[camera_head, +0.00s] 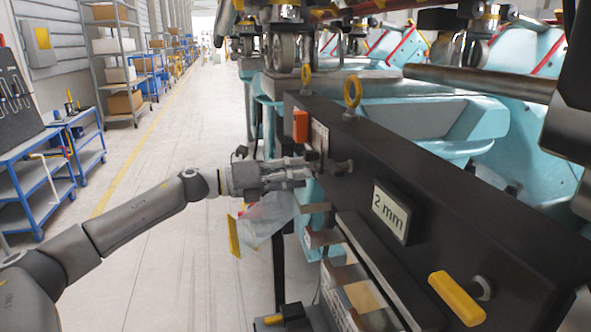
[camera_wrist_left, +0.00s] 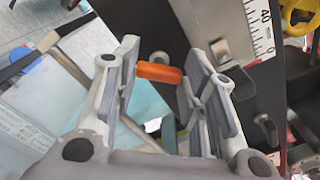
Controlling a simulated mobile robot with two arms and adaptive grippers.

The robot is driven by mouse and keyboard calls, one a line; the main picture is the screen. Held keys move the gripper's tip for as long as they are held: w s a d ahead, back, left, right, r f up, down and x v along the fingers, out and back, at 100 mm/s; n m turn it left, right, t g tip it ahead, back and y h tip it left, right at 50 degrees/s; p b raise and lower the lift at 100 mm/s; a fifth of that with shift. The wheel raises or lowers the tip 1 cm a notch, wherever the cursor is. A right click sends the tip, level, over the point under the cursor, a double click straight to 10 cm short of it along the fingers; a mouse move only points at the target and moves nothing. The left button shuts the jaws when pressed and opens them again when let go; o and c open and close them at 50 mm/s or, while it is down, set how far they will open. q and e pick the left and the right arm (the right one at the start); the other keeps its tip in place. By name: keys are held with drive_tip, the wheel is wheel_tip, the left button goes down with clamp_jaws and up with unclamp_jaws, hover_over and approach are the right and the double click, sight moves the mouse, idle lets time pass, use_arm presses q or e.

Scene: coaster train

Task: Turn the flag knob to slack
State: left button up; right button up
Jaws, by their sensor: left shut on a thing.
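My left gripper (camera_head: 312,168) reaches in from the left to the side of the dark beam (camera_head: 440,200). In the left wrist view an orange bar-shaped knob (camera_wrist_left: 160,73) lies crosswise between the fingers of the left gripper (camera_wrist_left: 158,85), which is shut on it. I take this to be the flag knob. In the head view the fingers hide it. A scale plate (camera_wrist_left: 260,28) shows beside the fingers in the wrist view. My right gripper is not in view.
An orange block (camera_head: 301,126) stands above the gripper. A "2 mm" display (camera_head: 391,212) and a yellow handle (camera_head: 455,298) are farther along the beam. A clear bag with a yellow edge (camera_head: 262,222) hangs below my gripper. The aisle floor (camera_head: 180,150) is clear.

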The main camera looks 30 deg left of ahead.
use_arm(q)
drive_tip(key=shift+n+p, duration=2.3)
drive_tip(key=shift+n, duration=1.9)
drive_tip(key=shift+a+f, duration=0.1)
